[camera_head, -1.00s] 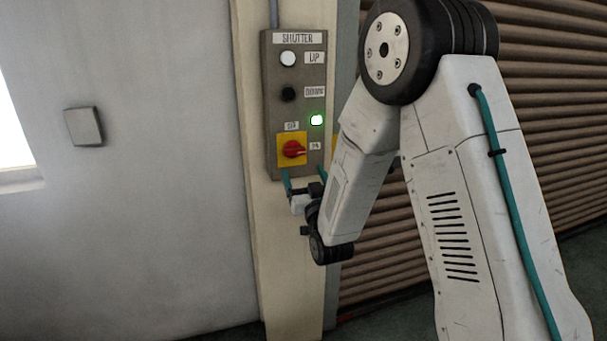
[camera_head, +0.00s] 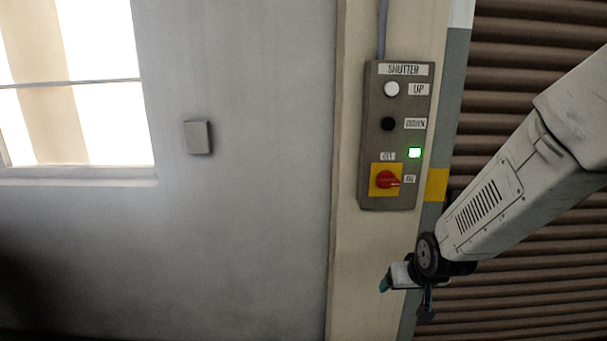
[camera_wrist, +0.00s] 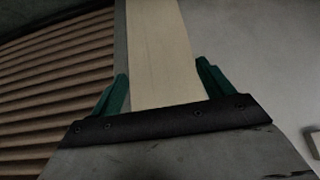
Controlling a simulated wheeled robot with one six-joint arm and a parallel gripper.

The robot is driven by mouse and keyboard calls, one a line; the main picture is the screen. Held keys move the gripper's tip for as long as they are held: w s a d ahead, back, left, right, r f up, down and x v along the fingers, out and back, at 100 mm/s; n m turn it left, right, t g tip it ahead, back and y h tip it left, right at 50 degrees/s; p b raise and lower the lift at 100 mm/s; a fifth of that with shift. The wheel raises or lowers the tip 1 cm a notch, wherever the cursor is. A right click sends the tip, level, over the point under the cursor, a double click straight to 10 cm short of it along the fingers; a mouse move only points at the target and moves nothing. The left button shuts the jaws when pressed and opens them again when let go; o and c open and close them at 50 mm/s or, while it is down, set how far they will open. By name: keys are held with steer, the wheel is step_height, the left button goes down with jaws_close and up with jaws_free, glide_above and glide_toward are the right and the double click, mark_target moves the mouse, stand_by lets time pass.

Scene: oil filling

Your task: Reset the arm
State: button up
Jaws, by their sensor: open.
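My gripper (camera_head: 405,300) is at the lower right of the head view, below the shutter control box and in front of the cream post and the shutter's edge. In the wrist view my gripper (camera_wrist: 160,88) shows two green fingers spread wide apart, with nothing between them but the cream post behind. The shutter control box (camera_head: 372,145) is on the post, with a white UP button (camera_head: 392,89), a black DOWN button (camera_head: 388,124), a lit green lamp (camera_head: 414,153) and a red rotary switch (camera_head: 387,180) on a yellow plate. My gripper is apart from the box.
A brown slatted shutter (camera_head: 530,110) fills the right side. A grey wall (camera_head: 250,220) with a small square plate (camera_head: 198,137) and a bright window (camera_head: 105,100) is on the left. The space before the wall looks clear.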

steer(key=s+d+r+g, duration=0.1)
steer(key=s+r, duration=0.4)
steer(key=s, duration=0.5)
steer(key=s+d+r+g, duration=0.1)
steer(key=s+r+g, duration=0.1)
steer(key=s+r, duration=0.4)
steer(key=s+d+r+g, duration=0.1)
steer(key=s+r, duration=0.5)
steer(key=s, duration=0.7)
steer(key=shift+s+g, duration=0.3)
steer(key=shift+g, duration=0.3)
